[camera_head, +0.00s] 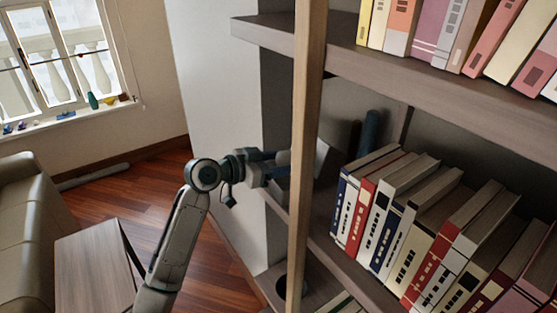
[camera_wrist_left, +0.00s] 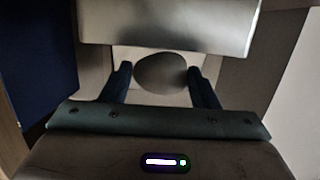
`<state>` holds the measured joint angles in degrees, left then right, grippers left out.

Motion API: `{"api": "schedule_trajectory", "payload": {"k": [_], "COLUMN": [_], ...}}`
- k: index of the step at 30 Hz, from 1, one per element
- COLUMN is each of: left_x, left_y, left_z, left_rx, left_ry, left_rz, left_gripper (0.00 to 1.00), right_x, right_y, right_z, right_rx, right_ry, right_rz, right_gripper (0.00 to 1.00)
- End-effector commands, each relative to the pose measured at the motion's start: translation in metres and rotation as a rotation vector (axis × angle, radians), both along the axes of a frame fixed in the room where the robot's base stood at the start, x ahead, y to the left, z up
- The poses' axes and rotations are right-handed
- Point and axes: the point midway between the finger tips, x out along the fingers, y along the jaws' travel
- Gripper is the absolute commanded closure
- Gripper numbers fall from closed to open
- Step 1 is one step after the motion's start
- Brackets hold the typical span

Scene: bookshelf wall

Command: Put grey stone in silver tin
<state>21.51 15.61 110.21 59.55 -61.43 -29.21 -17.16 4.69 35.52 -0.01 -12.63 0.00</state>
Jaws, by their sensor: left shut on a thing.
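My left gripper (camera_head: 277,164) reaches into a shelf bay from the left, partly behind the wooden upright. In the left wrist view its two dark fingers (camera_wrist_left: 162,88) are shut on the grey stone (camera_wrist_left: 161,73), a smooth rounded lump held between them. A silver, box-like metal surface, which looks like the silver tin (camera_wrist_left: 168,22), spans the top of that view just beyond the stone. I cannot tell whether the stone touches it. In the head view the stone is hidden, and a grey shape (camera_head: 323,160) shows right of the upright. My right gripper is not in view.
The wooden upright (camera_head: 306,110) stands close to my left gripper. Several leaning books (camera_head: 400,220) fill the shelf to the right, with a dark cylinder (camera_head: 371,130) behind. An upper shelf board (camera_head: 400,85) runs overhead. A sofa (camera_head: 30,225) and table (camera_head: 90,270) stand left.

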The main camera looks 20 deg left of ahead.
Motion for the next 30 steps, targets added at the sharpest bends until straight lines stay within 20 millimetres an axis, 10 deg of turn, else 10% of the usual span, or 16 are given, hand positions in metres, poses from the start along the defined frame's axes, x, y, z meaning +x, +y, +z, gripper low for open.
{"api": "schedule_trajectory", "payload": {"k": [17,18,21,30], "left_x": [0.0,0.0,0.0,0.0], "left_y": [0.0,0.0,0.0,0.0], "left_z": [-0.011,-0.012,-0.012,-0.01], "left_rx": [-0.001,0.0,0.0,0.0], "left_ry": [-0.001,0.0,0.0,0.0], "left_rz": [0.0,0.0,0.0,0.0], "left_gripper": [0.73,0.43,0.24,0.23], "right_x": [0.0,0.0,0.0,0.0], "right_y": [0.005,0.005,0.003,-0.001], "right_z": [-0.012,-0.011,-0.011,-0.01], "right_rx": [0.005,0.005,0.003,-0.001], "right_ry": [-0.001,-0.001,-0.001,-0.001], "right_rz": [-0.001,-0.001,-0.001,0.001], "right_gripper": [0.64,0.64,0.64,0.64]}}
